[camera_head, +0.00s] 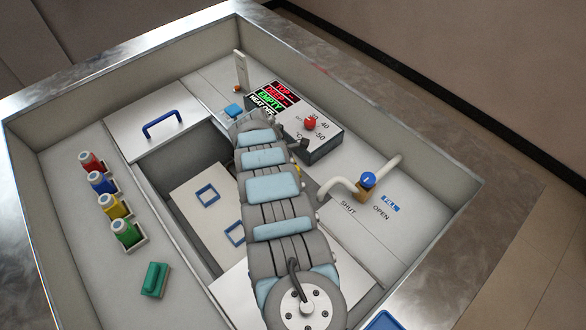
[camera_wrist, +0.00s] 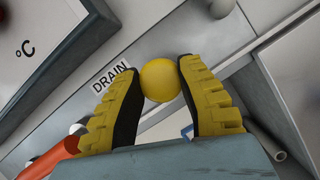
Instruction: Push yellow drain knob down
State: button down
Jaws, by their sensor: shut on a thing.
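The yellow drain knob (camera_wrist: 160,82) is a round ball in the wrist view, beside the DRAIN label (camera_wrist: 112,74). My gripper (camera_wrist: 158,70) has its yellow-and-black fingers on either side of the knob, shut on it. The knob's stem and the slot under it are hidden. In the head view my arm covers the knob and the gripper.
The control box (camera_head: 312,138) with a red dial stands close to my arm. A pipe with a blue-topped valve (camera_head: 367,180) is at the right. Several coloured bottles (camera_head: 108,205) and a green block (camera_head: 154,279) are on the left ledge. A blue-handled lid (camera_head: 150,105) lies behind.

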jog(key=shift+f+b, duration=0.55)
jog(key=shift+f, duration=0.25)
jog(key=c, duration=1.8)
grip_release()
jog(key=o, duration=1.2)
jog(key=shift+r, duration=0.15)
jog(key=shift+v, duration=5.9)
